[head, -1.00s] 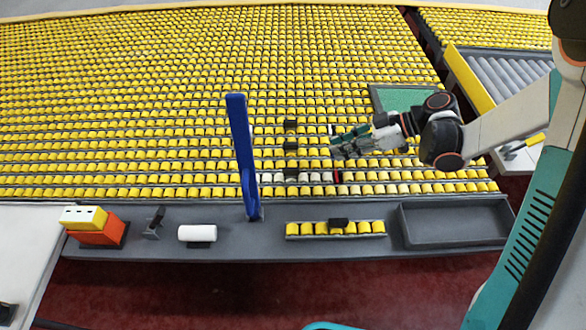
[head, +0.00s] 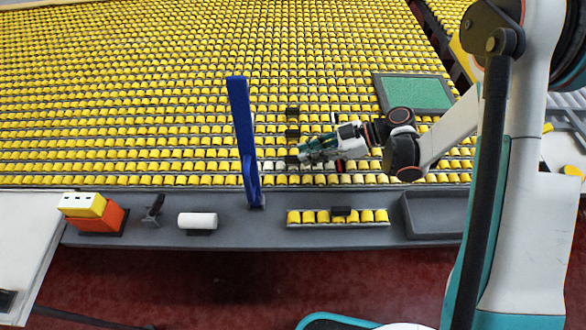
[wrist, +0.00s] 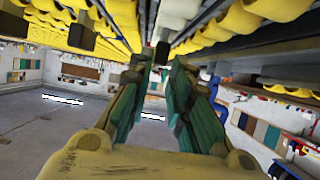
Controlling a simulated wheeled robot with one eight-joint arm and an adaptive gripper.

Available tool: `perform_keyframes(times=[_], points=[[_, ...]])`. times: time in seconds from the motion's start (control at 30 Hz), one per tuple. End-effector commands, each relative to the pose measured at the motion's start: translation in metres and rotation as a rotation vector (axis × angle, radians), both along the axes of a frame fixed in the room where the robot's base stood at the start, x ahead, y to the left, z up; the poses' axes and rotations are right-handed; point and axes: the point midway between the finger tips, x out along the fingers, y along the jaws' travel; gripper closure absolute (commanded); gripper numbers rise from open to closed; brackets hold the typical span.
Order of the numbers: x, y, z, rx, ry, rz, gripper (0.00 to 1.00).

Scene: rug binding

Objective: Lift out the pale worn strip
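The pale worn strip (head: 280,166) is a short run of whitish pieces in one of the front rows of the yellow bed in the head view. A dark block sits at its middle, and a red mark (head: 340,166) shows near its right end. My gripper (head: 303,154) is just above the strip's right part and hides some of it. In the wrist view the two teal fingers (wrist: 161,75) stand apart with an empty gap, so it is open.
A grey front shelf holds a strip of yellow pieces with a dark grip (head: 341,211), an empty grey tray (head: 432,236), a white roll (head: 197,220) and an orange and yellow block (head: 92,212). A tall blue upright (head: 243,135) stands left of my gripper. A green panel (head: 417,93) lies behind.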

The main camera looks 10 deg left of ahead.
Motion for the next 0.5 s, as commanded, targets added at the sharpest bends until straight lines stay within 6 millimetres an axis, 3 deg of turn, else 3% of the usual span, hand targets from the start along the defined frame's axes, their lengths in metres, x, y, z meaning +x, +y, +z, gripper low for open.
perform_keyframes(times=[0.5], points=[[-0.010,0.046,-0.024,0.000,0.000,0.000,0.82]])
